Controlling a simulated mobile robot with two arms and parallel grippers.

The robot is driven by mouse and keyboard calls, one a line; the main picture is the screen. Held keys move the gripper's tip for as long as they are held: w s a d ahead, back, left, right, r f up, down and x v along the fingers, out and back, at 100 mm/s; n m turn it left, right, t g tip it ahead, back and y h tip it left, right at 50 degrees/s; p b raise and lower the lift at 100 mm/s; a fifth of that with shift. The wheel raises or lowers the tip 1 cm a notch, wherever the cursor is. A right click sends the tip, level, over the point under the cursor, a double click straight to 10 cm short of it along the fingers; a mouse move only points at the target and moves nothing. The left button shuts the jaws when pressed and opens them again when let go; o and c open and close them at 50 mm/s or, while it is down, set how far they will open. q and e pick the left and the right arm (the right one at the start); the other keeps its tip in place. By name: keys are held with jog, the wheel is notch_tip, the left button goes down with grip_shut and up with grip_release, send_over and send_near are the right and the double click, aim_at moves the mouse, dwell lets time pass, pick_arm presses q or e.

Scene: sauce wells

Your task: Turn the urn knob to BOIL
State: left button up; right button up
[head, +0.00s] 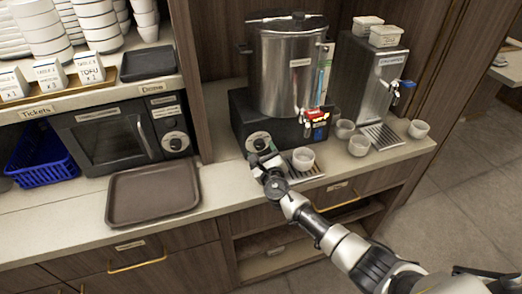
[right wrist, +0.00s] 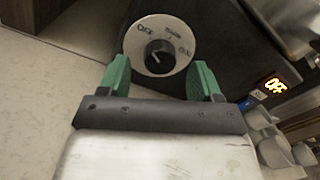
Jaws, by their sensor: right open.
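The steel urn (head: 288,72) stands on a black base in the head view. Its knob (head: 258,141) is on a pale round dial at the front left of the base. In the right wrist view the dark knob (right wrist: 159,58) sits on the dial, with OFF at the upper left and blurred labels further right. My right gripper (head: 262,160) is in front of the knob. In the wrist view its green fingers (right wrist: 160,68) are open, one on each side of the knob; contact is not clear. My left gripper is out of view.
A white cup (head: 303,158) stands on the drip tray right of my right gripper. More cups and a second dispenser (head: 372,85) are further right. A brown tray (head: 153,192) and a microwave (head: 115,135) are left. Counter between tray and urn is clear.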

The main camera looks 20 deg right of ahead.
jog(key=shift+w, duration=1)
jog(key=c, duration=0.9)
